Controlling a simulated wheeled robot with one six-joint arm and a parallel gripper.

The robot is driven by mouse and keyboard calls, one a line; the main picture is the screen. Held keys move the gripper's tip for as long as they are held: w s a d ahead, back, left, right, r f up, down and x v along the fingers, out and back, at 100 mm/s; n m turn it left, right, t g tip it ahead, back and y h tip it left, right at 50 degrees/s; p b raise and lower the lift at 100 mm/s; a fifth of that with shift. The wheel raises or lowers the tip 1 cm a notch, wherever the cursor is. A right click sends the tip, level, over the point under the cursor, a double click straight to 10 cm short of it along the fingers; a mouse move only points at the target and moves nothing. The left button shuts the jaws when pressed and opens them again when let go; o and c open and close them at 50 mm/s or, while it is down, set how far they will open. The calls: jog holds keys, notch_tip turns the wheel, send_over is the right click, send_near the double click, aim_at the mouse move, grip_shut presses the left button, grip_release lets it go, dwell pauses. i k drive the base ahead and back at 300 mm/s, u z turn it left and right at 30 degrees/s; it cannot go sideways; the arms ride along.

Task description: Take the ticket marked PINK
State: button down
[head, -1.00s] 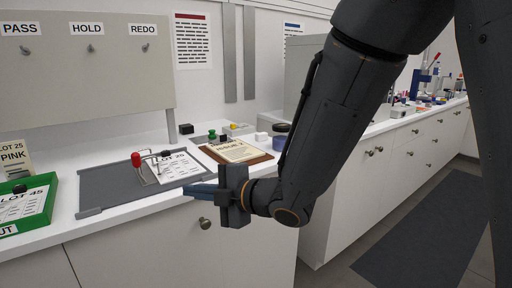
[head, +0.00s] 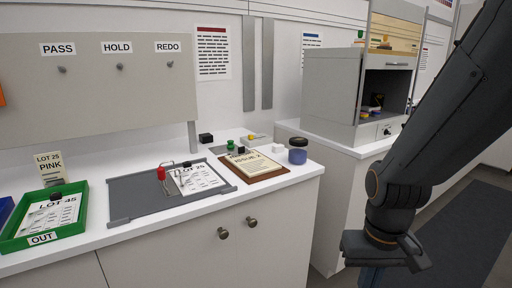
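The ticket marked PINK (head: 50,167) is a cream card reading "LOT 25 PINK". It stands upright at the left of the counter, behind the green OUT tray (head: 81,211). My gripper (head: 371,279) is at the lower right, in front of the cabinets and far from the ticket. It points down, and its fingers are cut off by the bottom edge, so I cannot see whether they are apart.
A grey board (head: 128,208) with a LOT 25 sheet (head: 197,178) and a red-knobbed wire clip (head: 161,174) lies mid-counter. Right of it are a clipboard marked ISSUE 2 (head: 270,177) and a blue jar (head: 298,156). PASS, HOLD and REDO pegs are on the panel (head: 100,100) behind.

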aim_at(50, 165)
jog(key=u, duration=1.8)
jog(key=k, duration=0.45)
jog(key=u, duration=0.4)
jog(key=i, duration=0.7)
jog(key=z, duration=0.15)
